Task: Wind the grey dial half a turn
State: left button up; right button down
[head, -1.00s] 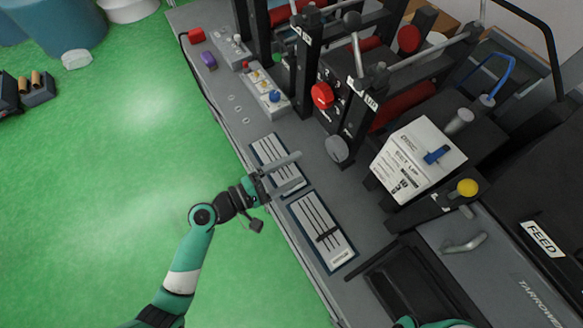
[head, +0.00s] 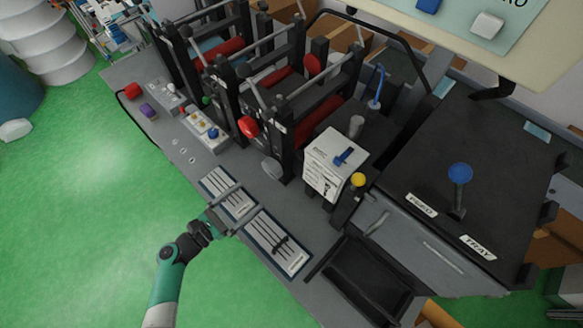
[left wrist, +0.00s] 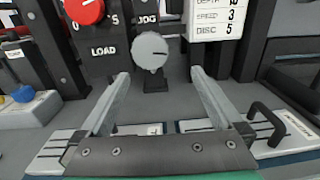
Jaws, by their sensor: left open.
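The grey dial (left wrist: 151,52) is a round disc with a dark pointer mark near its lower right edge, on a short dark stand. In the head view the grey dial (head: 271,170) sits at the front of the machine, below the red knob. My left gripper (left wrist: 158,80) is open and empty; its fingers point toward the dial, one to each side of it in the picture, with a gap still between them and the dial. In the head view my left gripper (head: 240,203) is above the slotted panels at the bench's front edge. My right gripper is not in view.
A red knob (head: 248,127) is up and left of the dial. Two slotted panels lie on the bench, the right one (head: 278,244) with a black handle. A yellow ball knob (head: 358,180) is further right.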

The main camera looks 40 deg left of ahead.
aim_at(268, 171)
pick_arm(q)
jog(key=shift+s+a+r+n+y, duration=0.15)
jog(key=shift+s+a+y, duration=0.1)
jog(key=shift+a, duration=0.15)
jog(key=shift+s+a+n+y, duration=0.15)
jog(key=shift+a+y, duration=0.1)
jog(key=shift+a, duration=0.15)
jog(key=w, duration=0.4)
jog(key=w+d+b, duration=0.1)
jog(key=w, duration=0.6)
jog(key=shift+w+d+b, duration=0.15)
jog(key=shift+w+b, duration=0.2)
jog(key=shift+b, duration=0.05)
jog(key=c, duration=1.2)
jog(key=shift+o, duration=0.2)
jog(key=m+b, duration=0.2)
jog(key=m, duration=0.1)
jog(key=shift+m, duration=0.3)
jog(key=m+b, duration=0.2)
jog(key=m, duration=0.2)
jog(key=shift+m, duration=0.3)
jog(key=m+b, duration=0.3)
jog(key=m, duration=0.2)
jog(key=shift+m+b, duration=0.45)
jog(key=shift+m, duration=0.85)
